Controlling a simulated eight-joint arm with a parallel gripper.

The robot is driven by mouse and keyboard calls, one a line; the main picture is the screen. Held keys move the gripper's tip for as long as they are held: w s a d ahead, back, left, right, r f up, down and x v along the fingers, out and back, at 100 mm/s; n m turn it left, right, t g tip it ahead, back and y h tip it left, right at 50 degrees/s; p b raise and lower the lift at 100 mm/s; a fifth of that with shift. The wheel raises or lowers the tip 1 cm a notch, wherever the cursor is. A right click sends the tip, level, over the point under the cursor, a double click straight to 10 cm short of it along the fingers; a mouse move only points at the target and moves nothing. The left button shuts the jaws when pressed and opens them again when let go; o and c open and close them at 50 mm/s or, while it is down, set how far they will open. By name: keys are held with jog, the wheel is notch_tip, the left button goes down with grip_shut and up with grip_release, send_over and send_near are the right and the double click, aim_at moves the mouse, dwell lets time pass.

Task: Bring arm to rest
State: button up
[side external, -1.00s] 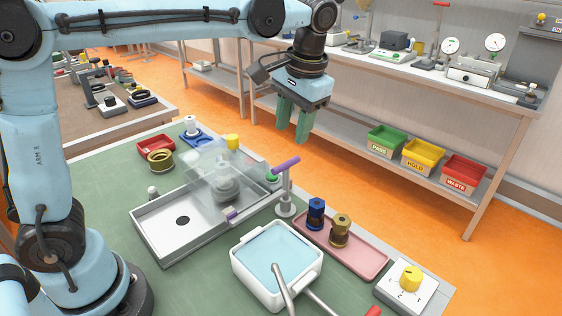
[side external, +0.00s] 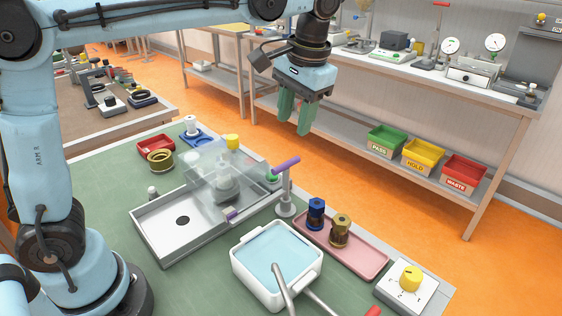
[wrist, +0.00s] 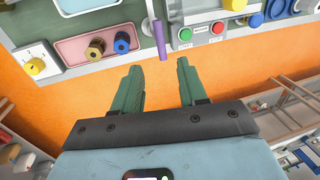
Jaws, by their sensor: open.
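My gripper (side external: 295,118) hangs in the air past the far edge of the green work table (side external: 105,205), above the orange floor. Its two green fingers point down and stand apart, with nothing between them. In the wrist view my gripper (wrist: 160,85) also shows open and empty, with orange floor beyond the fingertips. The purple-topped lever (side external: 286,185) stands on the table below and left of the fingers, apart from them.
A clear cover stands over part of a grey tray (side external: 160,250). A white basin (side external: 240,275) of blue liquid and a pink tray (side external: 370,262) with a blue and a brass piece are nearer. A back bench (side external: 440,80) with instruments stands behind; open air surrounds my gripper.

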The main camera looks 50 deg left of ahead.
aim_at(285, 164)
jog(key=f, duration=0.3)
jog(key=a+f, duration=0.1)
jog(key=f, duration=0.2)
jog(key=a+f, duration=0.1)
jog(key=f, duration=0.3)
jog(key=shift+f, duration=0.1)
notch_tip(285, 164, up, 12)
jog(key=d, duration=0.2)
jog(key=f, duration=0.4)
jog(key=a+f, duration=0.1)
jog(key=f, duration=0.2)
jog(key=a+f, duration=0.1)
jog(key=f, duration=0.3)
jog(key=shift+f, duration=0.35)
jog(key=shift+s+f+m, duration=0.1)
jog(key=shift+f+m, duration=0.1)
jog(key=shift+m, duration=0.1)
jog(key=m+t, duration=0.1)
jog(key=m, duration=0.5)
jog(key=shift+a, duration=0.2)
jog(key=shift+s, duration=0.1)
